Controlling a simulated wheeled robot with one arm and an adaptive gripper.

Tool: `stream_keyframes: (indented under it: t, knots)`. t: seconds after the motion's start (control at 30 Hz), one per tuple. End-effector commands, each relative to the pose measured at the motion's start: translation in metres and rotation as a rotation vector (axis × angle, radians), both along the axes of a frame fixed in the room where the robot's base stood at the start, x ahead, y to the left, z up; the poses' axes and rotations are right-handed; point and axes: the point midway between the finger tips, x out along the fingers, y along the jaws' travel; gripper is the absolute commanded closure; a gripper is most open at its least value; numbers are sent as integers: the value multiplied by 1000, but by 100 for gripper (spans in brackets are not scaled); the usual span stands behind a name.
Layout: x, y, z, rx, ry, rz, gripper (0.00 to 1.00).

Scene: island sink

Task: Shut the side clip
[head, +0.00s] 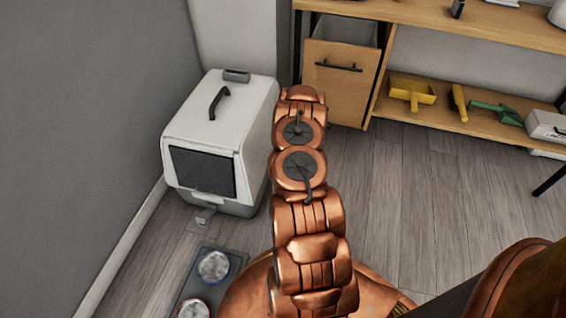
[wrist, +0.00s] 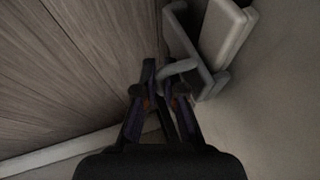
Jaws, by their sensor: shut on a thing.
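A litter box (head: 205,135) with a white top, dark front door and grey base stands by the grey wall in the head view. In the wrist view the grey side clip (wrist: 188,45) sticks out from a pale surface, with a curved loop at its lower left. My gripper (wrist: 163,82) is shut on the clip at this loop, its dark fingers on either side of it. The clip looks swung out from the surface, though the dim view makes its exact angle hard to tell. In the head view my arm hides the gripper and the clip.
Another grey latch (head: 205,215) hangs at the box's lower front. A tray with two bowls (head: 214,266) lies on the floor in front. A wooden shelf unit (head: 440,120) with a drawer stands at the back right.

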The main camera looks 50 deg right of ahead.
Motion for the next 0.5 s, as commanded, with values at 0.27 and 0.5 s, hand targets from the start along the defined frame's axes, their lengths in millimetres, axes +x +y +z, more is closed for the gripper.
stream_keyframes:
  t: [0.27, 0.5]
  knots:
    - [4, -1, 3, -5, -9, 3, 87]
    - [3, 0, 2, -3, -5, 3, 80]
